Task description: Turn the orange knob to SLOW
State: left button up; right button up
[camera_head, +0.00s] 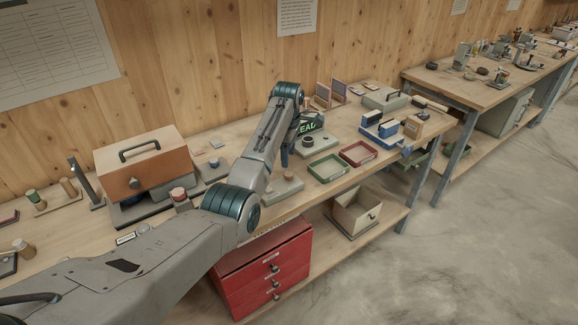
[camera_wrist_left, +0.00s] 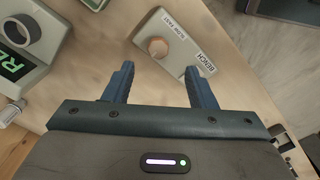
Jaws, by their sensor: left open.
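The orange knob (camera_wrist_left: 158,46) sits on a pale grey box (camera_wrist_left: 172,28) in the left wrist view. The box carries the words SLOW and FAST beside the knob, and a white BENCH label. I cannot tell which way the knob points. In the head view the knob (camera_head: 288,175) and its box (camera_head: 283,189) show small beside my arm, near the bench's front edge. My left gripper (camera_wrist_left: 159,68) is open and empty. Its blue fingers lie either side of the knob in the picture, with no visible contact. My right gripper is not in view.
A box with a green lit display (camera_head: 310,126) and dark ring stands right of the knob box. Green (camera_head: 327,168) and red (camera_head: 358,153) trays lie farther right. An orange-brown case (camera_head: 140,160) stands left. Red drawers (camera_head: 265,268) sit below the bench.

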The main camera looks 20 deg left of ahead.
aim_at(288, 174)
pick_arm(q)
notch_tip(288, 174, down, 3)
jog(key=shift+f+p, duration=0.2)
jog(key=shift+p, duration=0.2)
jog(key=f, duration=0.3)
jog(key=shift+w+f, duration=0.2)
jog(key=shift+w, duration=0.05)
jog(key=shift+f, duration=0.15)
jog(key=shift+s, duration=0.1)
jog(key=c, duration=1)
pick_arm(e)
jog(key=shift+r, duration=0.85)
